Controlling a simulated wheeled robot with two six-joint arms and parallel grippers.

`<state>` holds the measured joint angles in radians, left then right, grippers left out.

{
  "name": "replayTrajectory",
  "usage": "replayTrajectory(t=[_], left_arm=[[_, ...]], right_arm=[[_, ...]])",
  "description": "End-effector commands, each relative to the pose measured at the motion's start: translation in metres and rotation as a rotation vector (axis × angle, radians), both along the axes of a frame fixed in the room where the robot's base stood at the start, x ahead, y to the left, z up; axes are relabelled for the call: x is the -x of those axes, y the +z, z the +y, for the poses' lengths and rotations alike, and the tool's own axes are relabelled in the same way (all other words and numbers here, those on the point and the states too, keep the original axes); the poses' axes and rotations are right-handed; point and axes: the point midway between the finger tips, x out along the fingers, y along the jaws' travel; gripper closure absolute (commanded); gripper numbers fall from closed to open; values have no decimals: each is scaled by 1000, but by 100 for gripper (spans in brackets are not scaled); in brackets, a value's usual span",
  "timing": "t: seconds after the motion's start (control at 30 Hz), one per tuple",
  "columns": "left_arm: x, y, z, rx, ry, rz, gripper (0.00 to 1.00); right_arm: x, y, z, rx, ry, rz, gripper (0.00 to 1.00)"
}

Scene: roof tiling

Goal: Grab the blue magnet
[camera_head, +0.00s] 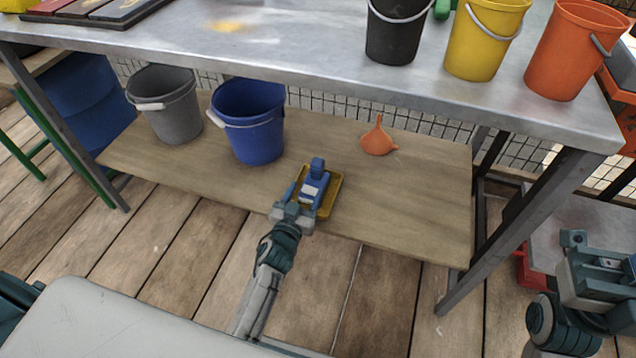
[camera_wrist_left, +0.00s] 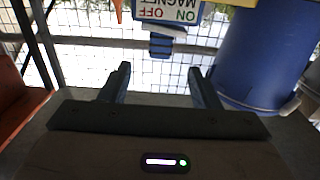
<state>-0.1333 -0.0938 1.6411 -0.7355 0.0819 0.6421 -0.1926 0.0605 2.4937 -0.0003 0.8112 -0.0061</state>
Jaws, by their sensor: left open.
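The blue magnet (camera_head: 318,176) lies in a yellow tray (camera_head: 331,202) on the wooden lower shelf. My left gripper (camera_head: 294,203) is open at the near side of the magnet and partly covers it and the tray. In the left wrist view the magnet (camera_wrist_left: 161,45) shows at the top, with its "ON OFF MAGNET" label upside down. The open fingers of my left gripper (camera_wrist_left: 158,80) point toward it, with nothing seen between their tips. My right gripper (camera_head: 588,245) is at the right edge, away from the magnet; its jaws do not show clearly.
On the lower shelf (camera_head: 420,215) stand a grey bucket (camera_head: 175,118), a blue bucket (camera_head: 255,145) and an orange funnel (camera_head: 377,142). The metal tabletop (camera_head: 290,55) overhangs the shelf's rear. Black, yellow and orange buckets stand on top. The shelf right of the tray is clear.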

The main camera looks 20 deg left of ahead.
Motion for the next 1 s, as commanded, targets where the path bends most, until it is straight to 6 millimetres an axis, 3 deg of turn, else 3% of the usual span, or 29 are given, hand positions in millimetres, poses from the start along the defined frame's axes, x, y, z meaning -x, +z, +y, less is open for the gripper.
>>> replayTrajectory(t=[0.6, 0.9, 1.0], left_arm=[[-72, -9, -2, -1, 1, 1, 44], [-76, -9, -2, -1, 2, 3, 44], [-76, -9, -2, -1, 2, 3, 63]], right_arm=[[-1, -13, 0, -17, -13, -8, 100], [-1, -12, 0, -16, -14, -7, 100], [-1, -12, 0, -16, -14, -7, 100]])
